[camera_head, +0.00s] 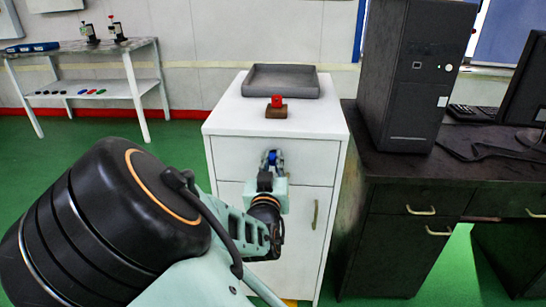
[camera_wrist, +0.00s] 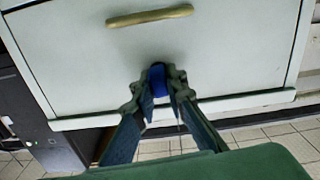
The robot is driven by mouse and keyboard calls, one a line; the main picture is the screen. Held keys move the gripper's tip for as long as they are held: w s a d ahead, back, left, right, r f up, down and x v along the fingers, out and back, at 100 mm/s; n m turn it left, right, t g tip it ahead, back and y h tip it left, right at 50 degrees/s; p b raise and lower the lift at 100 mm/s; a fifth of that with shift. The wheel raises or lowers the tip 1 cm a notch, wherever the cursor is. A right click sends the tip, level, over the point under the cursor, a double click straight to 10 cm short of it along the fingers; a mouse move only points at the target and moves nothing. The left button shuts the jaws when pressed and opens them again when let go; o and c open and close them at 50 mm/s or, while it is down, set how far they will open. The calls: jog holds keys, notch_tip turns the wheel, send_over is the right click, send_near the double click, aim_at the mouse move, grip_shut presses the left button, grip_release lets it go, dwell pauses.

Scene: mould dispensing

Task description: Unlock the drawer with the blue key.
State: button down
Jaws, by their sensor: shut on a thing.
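The white cabinet (camera_head: 232,117) has a drawer (camera_head: 315,158) at its top. My gripper (camera_head: 272,157) is at the upper middle of the drawer front, with its fingers closed around the blue key (camera_head: 271,156). In the wrist view my gripper (camera_wrist: 158,88) holds the blue key (camera_wrist: 157,80) against or very near the drawer front (camera_wrist: 80,65). A brass-coloured handle (camera_wrist: 150,16) crosses the drawer front away from the key. The keyhole is hidden behind the key and fingers, so I cannot tell how far the key is in.
On the cabinet top are a grey tray (camera_head: 280,81) and a red piece (camera_head: 277,101) on a brown block (camera_head: 276,112). A dark desk (camera_head: 440,168) with a computer tower (camera_head: 413,75) stands close at the right. A shelf table (camera_head: 85,86) is at the back left. Green floor is clear at left.

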jog(key=n+p, duration=0.3)
jog(key=shift+r, duration=0.2)
jog(key=n+p, duration=0.3)
jog(key=n, duration=0.2)
jog(key=shift+a+f, duration=0.1)
jog(key=n+p, duration=0.3)
jog(key=n, duration=0.1)
jog(key=shift+f+n, duration=0.1)
jog(key=shift+n, duration=0.2)
jog(key=n+p, duration=0.1)
jog(key=n, duration=0.3)
jog(key=shift+f+p, duration=0.15)
jog(key=shift+p, duration=0.15)
jog(key=c, duration=1.9)
grip_release()
jog(key=shift+c, duration=0.2)
